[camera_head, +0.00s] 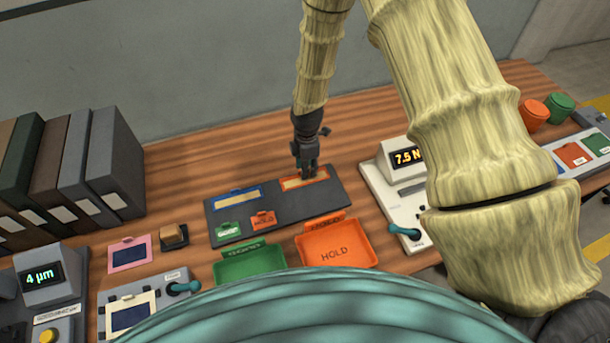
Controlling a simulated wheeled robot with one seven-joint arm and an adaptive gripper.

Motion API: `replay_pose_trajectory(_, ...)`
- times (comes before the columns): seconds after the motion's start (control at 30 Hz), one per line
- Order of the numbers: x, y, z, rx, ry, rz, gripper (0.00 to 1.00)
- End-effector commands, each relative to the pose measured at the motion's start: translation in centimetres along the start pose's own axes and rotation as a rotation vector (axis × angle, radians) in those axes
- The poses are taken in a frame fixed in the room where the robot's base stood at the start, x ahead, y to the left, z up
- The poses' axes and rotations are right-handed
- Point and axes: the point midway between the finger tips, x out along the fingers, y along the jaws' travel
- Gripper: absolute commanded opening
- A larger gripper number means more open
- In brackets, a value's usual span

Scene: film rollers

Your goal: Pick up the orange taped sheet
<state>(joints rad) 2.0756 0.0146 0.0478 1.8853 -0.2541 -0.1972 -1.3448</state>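An orange-edged sheet (290,184) lies flat at the upper right of a dark grey board (277,208) on the wooden table. I take it to be the orange taped sheet. My gripper (308,174) points down right over this sheet and hides part of it. The fingertips are small and dark here. I cannot tell whether they touch the sheet or how far apart they are. A blue-edged sheet (237,198) lies to the left on the same board.
Small green (228,229) and orange (263,220) tags lie on the board. A green tray (250,265) and an orange HOLD tray (335,254) stand in front. A gauge reading 7.5 N (407,157) is at right, binders (112,155) at left. My arm hides part of the right side.

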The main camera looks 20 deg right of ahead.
Motion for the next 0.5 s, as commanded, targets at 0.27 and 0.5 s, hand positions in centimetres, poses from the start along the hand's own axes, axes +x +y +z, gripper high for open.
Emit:
replay_pose_trajectory(0.27, 0.16, -0.02, -0.05, -0.001, 0.0, 0.0, 0.31)
replay_pose_trajectory(0.5, 0.13, -0.03, -0.03, 0.0, 0.0, 0.0, 0.0)
